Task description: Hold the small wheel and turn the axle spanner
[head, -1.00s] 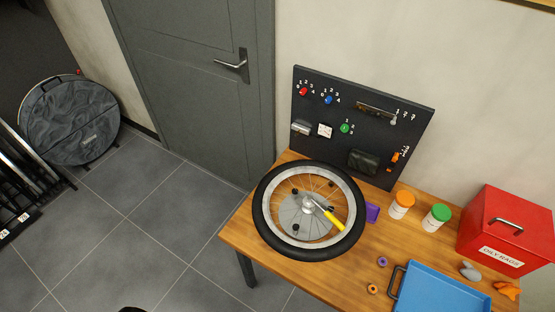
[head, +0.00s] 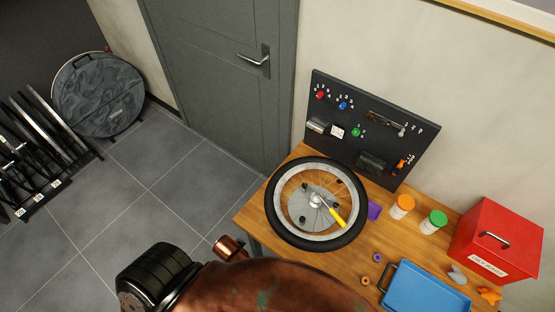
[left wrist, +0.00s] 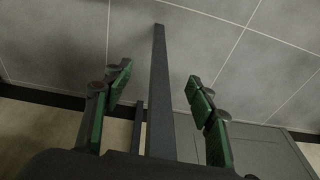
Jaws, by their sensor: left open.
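The small wheel (head: 281,224) with a black tyre and silver rim lies flat on the wooden workbench in the head view. The axle spanner (head: 337,215), with a yellow handle, lies across the wheel's hub, its handle end toward the lower right. My left gripper (left wrist: 158,92) is open and empty in the left wrist view, with green-padded fingers spread apart. That view shows the grey floor and a dark bench leg (left wrist: 161,85), with no wheel in it. In the head view a brown arm part of mine fills the bottom, and no gripper fingers show. My right gripper is not seen.
A black pegboard (head: 372,125) stands behind the wheel. Orange-lidded (head: 401,208) and green-lidded (head: 433,222) jars, a purple block (head: 374,210), a blue tray (head: 425,287) and a red box (head: 499,240) stand to its right.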

